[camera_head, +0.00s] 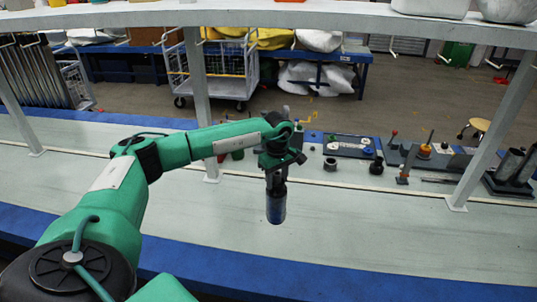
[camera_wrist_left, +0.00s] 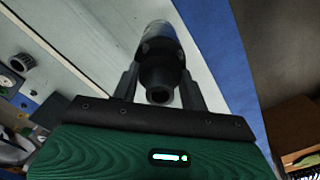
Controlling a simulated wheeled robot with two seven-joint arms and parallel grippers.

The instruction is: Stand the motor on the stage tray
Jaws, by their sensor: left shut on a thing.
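My left gripper (camera_head: 276,178) is shut on a dark cylindrical motor (camera_head: 276,207), which hangs roughly upright below it, over the pale bench. In the left wrist view the motor (camera_wrist_left: 160,62) sits between the two fingers, its dark stepped end facing the camera. I cannot tell for sure which flat piece is the stage tray. My right gripper is not in view.
A small dark ring-shaped part (camera_head: 330,164) and a black knob-like part (camera_head: 376,166) stand in front of the board. A grey tray (camera_head: 449,163) with parts lies to the right. Upright shelf posts (camera_head: 490,135) rise from the bench. The front bench surface (camera_head: 350,225) is clear.

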